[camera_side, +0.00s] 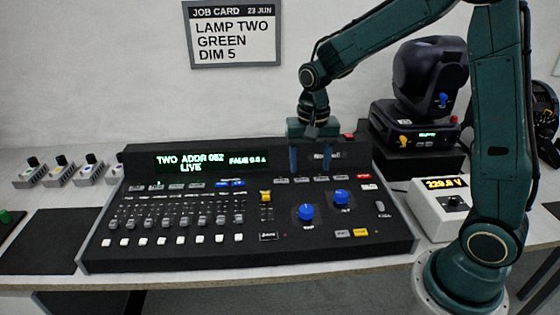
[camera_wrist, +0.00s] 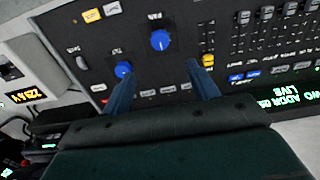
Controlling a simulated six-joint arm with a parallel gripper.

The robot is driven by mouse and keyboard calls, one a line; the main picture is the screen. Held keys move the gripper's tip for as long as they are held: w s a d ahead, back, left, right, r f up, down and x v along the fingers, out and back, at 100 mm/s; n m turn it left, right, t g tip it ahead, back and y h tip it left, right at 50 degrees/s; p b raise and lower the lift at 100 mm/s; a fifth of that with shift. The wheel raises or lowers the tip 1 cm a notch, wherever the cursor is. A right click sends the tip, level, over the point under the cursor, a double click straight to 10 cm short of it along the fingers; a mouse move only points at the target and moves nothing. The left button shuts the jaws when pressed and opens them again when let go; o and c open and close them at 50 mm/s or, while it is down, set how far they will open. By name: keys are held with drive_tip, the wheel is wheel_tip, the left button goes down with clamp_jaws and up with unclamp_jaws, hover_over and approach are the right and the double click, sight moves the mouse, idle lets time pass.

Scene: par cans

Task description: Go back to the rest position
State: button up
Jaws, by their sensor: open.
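My gripper (camera_side: 309,160) is open and empty above the upper right part of the black lighting desk (camera_side: 280,245). In the wrist view its two blue fingers (camera_wrist: 163,92) stand apart with nothing between them but the desk panel. The desk display (camera_side: 208,161) reads TWO, ADDR 052, LIVE. Two blue knobs, a larger one (camera_side: 306,211) and a smaller one (camera_side: 341,197), are on the panel in front of my gripper. Both knobs also show in the wrist view. I cannot tell whether the fingertips touch the panel.
A moving-head lamp (camera_side: 428,80) stands on a black case at the back right. A white meter box (camera_side: 440,205) reading about 229 V is right of the desk. Several small boxes (camera_side: 60,168) stand at left. A job card (camera_side: 232,35) on the wall reads LAMP TWO GREEN DIM 5.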

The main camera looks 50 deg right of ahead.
drive_tip(key=s+a+r+n+t, duration=0.1)
drive_tip(key=s+r+n, duration=0.3)
drive_tip(key=s, duration=0.6)
drive_tip(key=s+a+r+n+t, duration=0.2)
drive_tip(key=s+r+n+t, duration=0.2)
drive_tip(key=s+r, duration=0.5)
drive_tip(key=shift+s+a+n+t, duration=0.2)
drive_tip(key=shift+s+n+t, duration=0.1)
drive_tip(key=shift+s+n, duration=0.15)
drive_tip(key=shift+w, duration=0.2)
idle(0.4)
